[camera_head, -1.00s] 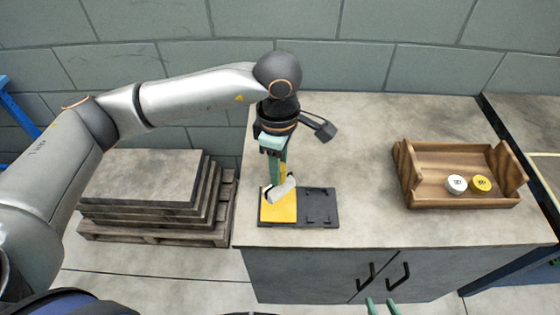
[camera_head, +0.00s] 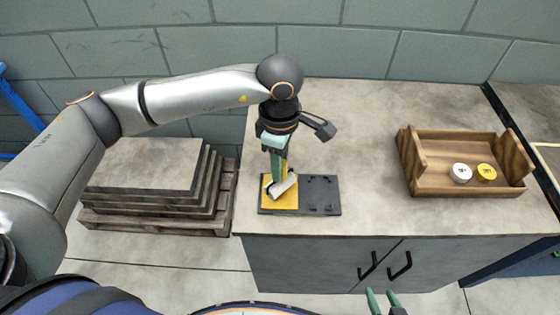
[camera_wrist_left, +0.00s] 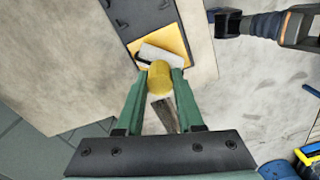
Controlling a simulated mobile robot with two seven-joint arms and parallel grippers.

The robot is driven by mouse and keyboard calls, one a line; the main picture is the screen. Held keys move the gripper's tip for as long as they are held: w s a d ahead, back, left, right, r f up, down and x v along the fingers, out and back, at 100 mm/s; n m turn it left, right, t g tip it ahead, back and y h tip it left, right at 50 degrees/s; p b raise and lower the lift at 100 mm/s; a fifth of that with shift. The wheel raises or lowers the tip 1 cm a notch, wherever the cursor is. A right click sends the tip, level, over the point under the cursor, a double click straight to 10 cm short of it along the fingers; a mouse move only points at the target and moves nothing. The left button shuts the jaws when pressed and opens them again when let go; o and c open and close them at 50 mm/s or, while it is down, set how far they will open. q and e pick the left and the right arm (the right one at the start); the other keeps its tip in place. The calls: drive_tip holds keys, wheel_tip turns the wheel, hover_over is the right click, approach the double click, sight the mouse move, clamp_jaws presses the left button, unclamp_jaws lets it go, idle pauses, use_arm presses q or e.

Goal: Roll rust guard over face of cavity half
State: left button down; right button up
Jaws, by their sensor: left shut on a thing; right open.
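My left gripper (camera_head: 277,165) is shut on the yellow handle (camera_wrist_left: 160,78) of a paint roller. The roller's white sleeve (camera_head: 284,186) lies slanted across a yellow square face (camera_head: 285,205), at about its middle; it also shows in the left wrist view (camera_wrist_left: 165,55). Whether the sleeve presses on the face is hard to tell. The yellow face is the left part of a flat piece whose right part is a dark plate (camera_head: 320,195) with small raised features. My right gripper (camera_head: 385,302) shows only its green fingertips at the bottom edge, open and empty, in front of the cabinet.
A wooden tray (camera_head: 425,188) with a white-topped and a yellow-topped round container stands to the right on the grey worktop (camera_head: 370,130). The worktop between plate and tray is clear. Stacked slabs (camera_head: 145,165) on a pallet stand on the floor at left.

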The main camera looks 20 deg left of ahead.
use_arm(q)
drive_tip(key=shift+f+b, duration=0.5)
drive_tip(key=shift+b, duration=0.05)
idle(0.4)
drive_tip(key=shift+f+b, duration=0.15)
drive_tip(key=shift+b, duration=0.15)
idle(1.7)
drive_tip(key=shift+r+p, duration=1.7)
drive_tip(key=shift+r, duration=1.95)
